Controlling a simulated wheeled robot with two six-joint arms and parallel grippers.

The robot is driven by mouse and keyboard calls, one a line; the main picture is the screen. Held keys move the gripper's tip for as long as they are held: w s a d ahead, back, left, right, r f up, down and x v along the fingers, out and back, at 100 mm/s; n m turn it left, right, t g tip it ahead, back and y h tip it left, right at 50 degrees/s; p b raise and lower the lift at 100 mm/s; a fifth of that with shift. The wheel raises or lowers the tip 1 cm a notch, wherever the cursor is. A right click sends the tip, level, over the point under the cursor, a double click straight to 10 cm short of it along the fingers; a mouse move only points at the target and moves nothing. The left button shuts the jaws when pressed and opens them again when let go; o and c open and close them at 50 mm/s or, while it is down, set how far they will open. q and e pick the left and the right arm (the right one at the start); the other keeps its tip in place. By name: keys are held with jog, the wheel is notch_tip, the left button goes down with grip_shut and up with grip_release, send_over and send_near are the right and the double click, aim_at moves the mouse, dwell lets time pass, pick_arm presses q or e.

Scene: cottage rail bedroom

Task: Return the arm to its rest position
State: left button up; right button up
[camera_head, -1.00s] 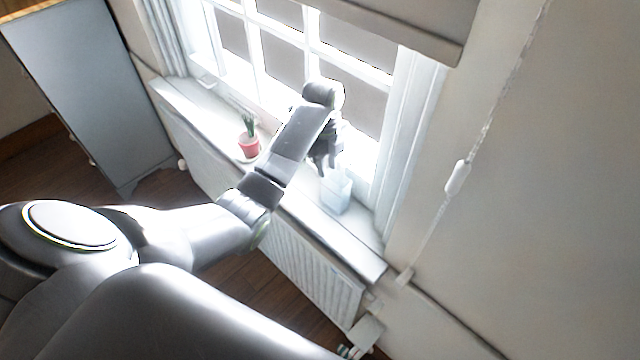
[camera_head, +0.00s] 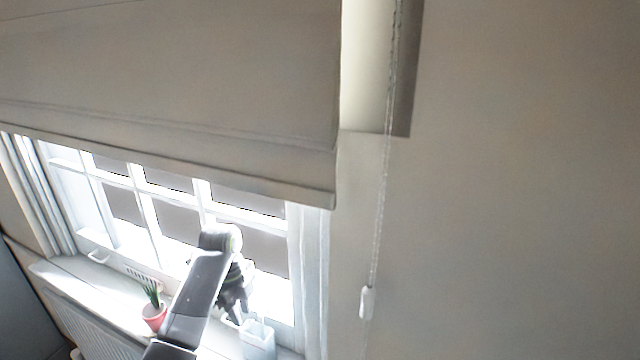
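My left arm reaches up from the bottom of the head view to the windowsill (camera_head: 105,300). My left gripper (camera_head: 232,312) hangs from the arm's end, dark and small, just above or beside a pale, translucent container (camera_head: 257,340) on the sill. Its fingers are too small and partly hidden, so I cannot tell whether they are open or shut, or whether they touch the container. My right gripper is not in view.
A small plant in a red pot (camera_head: 154,317) stands on the sill left of my arm. A fabric blind (camera_head: 180,90) covers the upper window. Its beaded cord with a white weight (camera_head: 367,302) hangs on the right wall. A radiator (camera_head: 90,330) sits below the sill.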

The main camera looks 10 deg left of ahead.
pick_arm(q)
jog(key=s+a+f+n+t+y, duration=0.1)
jog(key=s+a+f+n, duration=0.1)
jog(key=s+f+n, duration=0.55)
jog(key=s+a+f+n+t, duration=0.15)
jog(key=s+f+n, duration=0.25)
jog(key=s, duration=0.7)
jog(key=s+a+r+n+t+y, duration=0.1)
jog(key=s+r+n, duration=0.1)
jog(key=s+n, duration=0.5)
jog(key=s+a+r+n+t+y, duration=0.1)
jog(key=s+a+r+n, duration=0.15)
jog(key=s, duration=0.85)
notch_tip(320, 180, down, 31)
jog(key=g+b, duration=0.2)
jog(key=b, duration=0.5)
jog(key=s+f+b, duration=0.2)
jog(key=s+f, duration=0.3)
jog(key=f, duration=0.3)
jog(key=s+f+b, duration=0.3)
jog(key=s+f, duration=0.2)
jog(key=f, duration=0.3)
jog(key=s+f+g+h+b, duration=0.1)
jog(key=s+f, duration=0.3)
jog(key=f, duration=0.4)
jog(key=shift+s+d+n+b, duration=0.3)
jog(key=shift+s+d+b, duration=0.1)
jog(key=shift+b, duration=0.4)
